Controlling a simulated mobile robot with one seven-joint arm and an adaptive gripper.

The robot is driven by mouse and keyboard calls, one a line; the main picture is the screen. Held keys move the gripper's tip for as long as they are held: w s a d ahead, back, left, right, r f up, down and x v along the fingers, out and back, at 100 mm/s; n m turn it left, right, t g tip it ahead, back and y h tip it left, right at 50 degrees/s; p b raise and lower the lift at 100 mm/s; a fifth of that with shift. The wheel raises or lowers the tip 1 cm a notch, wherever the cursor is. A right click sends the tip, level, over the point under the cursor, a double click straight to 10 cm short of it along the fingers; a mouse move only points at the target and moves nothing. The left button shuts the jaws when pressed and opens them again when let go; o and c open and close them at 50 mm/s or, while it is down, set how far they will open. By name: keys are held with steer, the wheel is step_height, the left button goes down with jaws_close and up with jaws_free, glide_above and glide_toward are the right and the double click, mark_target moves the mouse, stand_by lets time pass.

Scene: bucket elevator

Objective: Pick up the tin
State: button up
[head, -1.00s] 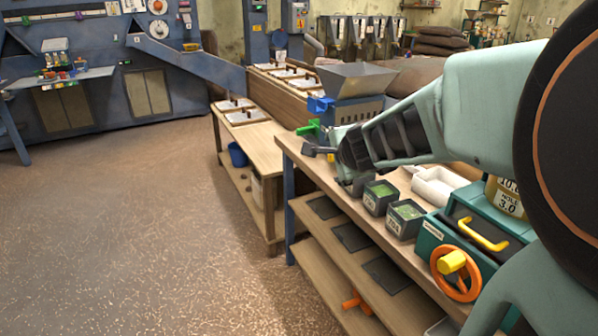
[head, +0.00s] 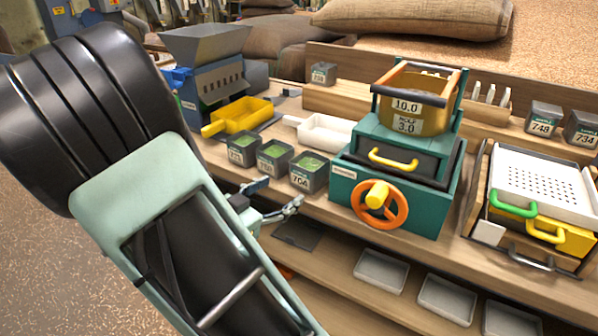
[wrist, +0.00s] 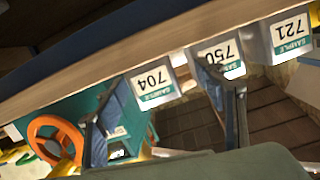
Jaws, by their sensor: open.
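Three small dark grey tins with green contents stand in a row near the bench's front edge: 721 (head: 242,151), 750 (head: 272,158) and 704 (head: 308,172). My gripper (head: 281,196) is open and empty, in front of the row, close to tins 750 and 704. In the wrist view, where things appear upside down, my fingers (wrist: 158,82) stand apart with the label of tin 704 (wrist: 153,88) between them. Tin 750 (wrist: 222,56) is behind the right finger there, and tin 721 (wrist: 290,38) is farther right. I cannot tell whether a finger touches a tin.
A teal machine with an orange handwheel (head: 380,205) stands just right of tin 704. A white tray (head: 322,134) and a yellow scoop-like tray (head: 240,117) lie behind the row. More tins, 748 (head: 543,119) and 734 (head: 583,127), stand far right. A lower shelf holds trays (head: 381,270).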

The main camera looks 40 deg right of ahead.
mark_target(302, 179)
steer(key=d+h, duration=0.1)
steer(key=d+r+b, duration=0.1)
steer(key=d, duration=0.1)
steer(key=d+h, duration=0.1)
steer(key=shift+s+d+r+n+g+h, duration=0.15)
steer(key=shift+s+d+n+g+h, duration=0.15)
steer(key=shift+s+d, duration=0.1)
steer(key=shift+w+b+x, duration=0.15)
steer(key=shift+b+x, duration=0.5)
steer(key=shift+x, duration=0.8)
steer(key=shift+w+b+x, duration=0.15)
steer(key=shift+b+x, duration=0.5)
steer(key=shift+x, duration=0.85)
steer(key=shift+a+r, duration=0.15)
steer(key=c, duration=1.2)
